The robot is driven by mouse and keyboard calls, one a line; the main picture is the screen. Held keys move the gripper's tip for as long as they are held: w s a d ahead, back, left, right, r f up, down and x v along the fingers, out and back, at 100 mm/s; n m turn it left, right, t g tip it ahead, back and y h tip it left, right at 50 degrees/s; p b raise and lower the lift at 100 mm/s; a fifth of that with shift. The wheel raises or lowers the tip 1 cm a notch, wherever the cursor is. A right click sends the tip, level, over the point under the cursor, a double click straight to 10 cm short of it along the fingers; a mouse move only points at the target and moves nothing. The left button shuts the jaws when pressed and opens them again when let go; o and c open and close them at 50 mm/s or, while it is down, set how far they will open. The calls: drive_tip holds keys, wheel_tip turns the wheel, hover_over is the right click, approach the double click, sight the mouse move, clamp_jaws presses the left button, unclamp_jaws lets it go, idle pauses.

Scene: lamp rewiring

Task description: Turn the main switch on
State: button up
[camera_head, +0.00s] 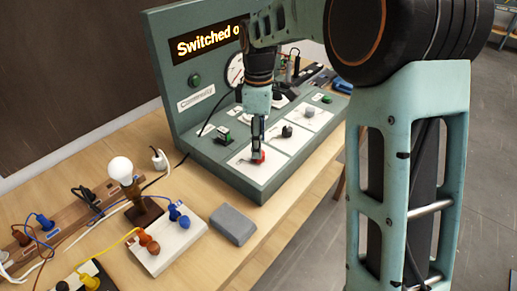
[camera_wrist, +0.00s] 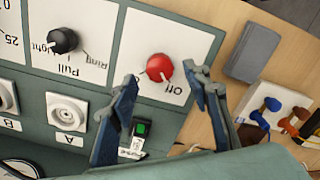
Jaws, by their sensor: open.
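A red round knob (camera_wrist: 159,67) sits on a white plate marked "Off" on the green control panel (camera_head: 262,188); its small white mark points toward the lettering. In the head view only a bit of the red knob (camera_head: 262,157) shows behind my gripper (camera_head: 257,155). In the wrist view my gripper (camera_wrist: 159,73) is open, its fingertips on either side of the red knob; contact cannot be told. A green rocker switch (camera_wrist: 141,128) lies beside the plate, near the left finger. The panel's display (camera_head: 208,42) reads "Switched o", the rest hidden by my arm.
A black knob (camera_wrist: 63,40) marked "Pull", "Ring" and "Light" is beside the red one. Sockets (camera_wrist: 67,112) line the panel. A grey block (camera_head: 232,224), a bulb (camera_head: 121,168) and a white board with plugs (camera_head: 168,246) stand on the wooden table.

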drive_tip(key=shift+f, duration=1.5)
drive_tip(key=shift+c, duration=0.3)
drive_tip(key=c, duration=1.1)
